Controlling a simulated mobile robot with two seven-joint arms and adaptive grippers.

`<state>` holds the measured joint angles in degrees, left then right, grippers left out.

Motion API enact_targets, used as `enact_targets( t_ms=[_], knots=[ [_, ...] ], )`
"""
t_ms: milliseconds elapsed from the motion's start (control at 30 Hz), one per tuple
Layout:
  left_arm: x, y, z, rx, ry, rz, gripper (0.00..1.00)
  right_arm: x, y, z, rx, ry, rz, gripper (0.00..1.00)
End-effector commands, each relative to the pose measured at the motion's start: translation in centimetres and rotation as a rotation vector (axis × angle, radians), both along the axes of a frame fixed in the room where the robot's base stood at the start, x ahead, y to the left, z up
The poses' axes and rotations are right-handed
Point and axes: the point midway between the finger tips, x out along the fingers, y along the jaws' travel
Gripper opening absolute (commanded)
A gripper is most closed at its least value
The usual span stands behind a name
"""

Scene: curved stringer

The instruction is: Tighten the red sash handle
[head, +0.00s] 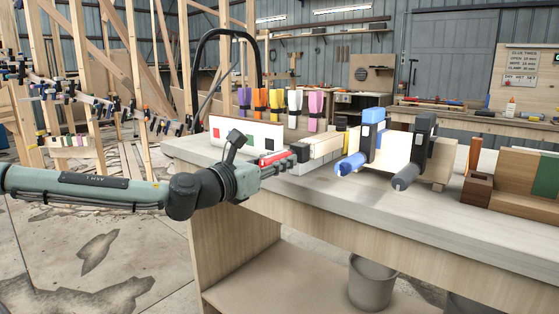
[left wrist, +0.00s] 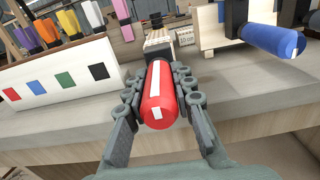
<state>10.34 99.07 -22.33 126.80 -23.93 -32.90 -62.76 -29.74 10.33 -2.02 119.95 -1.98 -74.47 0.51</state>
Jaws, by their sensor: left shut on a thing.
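The red sash handle (left wrist: 158,108) with a white stripe lies between the fingers of my left gripper (left wrist: 160,95) in the left wrist view, with a finger against each side. In the head view the red handle (head: 272,157) shows partly behind my left gripper (head: 290,158), at the front edge of the workbench. The handle points toward the wrist camera, and its far end meets a clamp part by a pale wooden block (left wrist: 158,38). My right gripper is not in view.
To the right are a blue clamp handle (head: 352,164) and a dark grey one (head: 406,177), both sticking out past the wood. A white board with coloured squares (head: 247,134) stands at left. A grey bucket (head: 371,283) stands below the bench.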

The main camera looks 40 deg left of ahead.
Motion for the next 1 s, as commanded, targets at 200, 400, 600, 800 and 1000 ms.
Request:
enact_targets(
  t_ms=[200, 400, 600, 800, 1000],
  knots=[
    [0.0, 0.0, -0.1, 0.004, 0.001, -0.001, 0.0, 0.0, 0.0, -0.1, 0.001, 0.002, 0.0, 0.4],
    [0.0, 0.0, -0.1, 0.003, 0.001, -0.001, 0.38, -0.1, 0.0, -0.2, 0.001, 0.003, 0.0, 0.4],
    [0.0, 0.0, 0.0, 0.002, 0.0, 0.0, 0.45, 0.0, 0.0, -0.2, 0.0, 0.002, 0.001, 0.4],
    [-0.2, 0.0, 0.0, 0.003, 0.0, -0.001, 0.45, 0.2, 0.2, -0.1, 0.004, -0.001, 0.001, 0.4],
    [-1.8, 0.1, 0.2, 0.011, -0.002, -0.001, 0.45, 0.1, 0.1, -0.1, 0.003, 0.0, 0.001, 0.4]
  ],
)
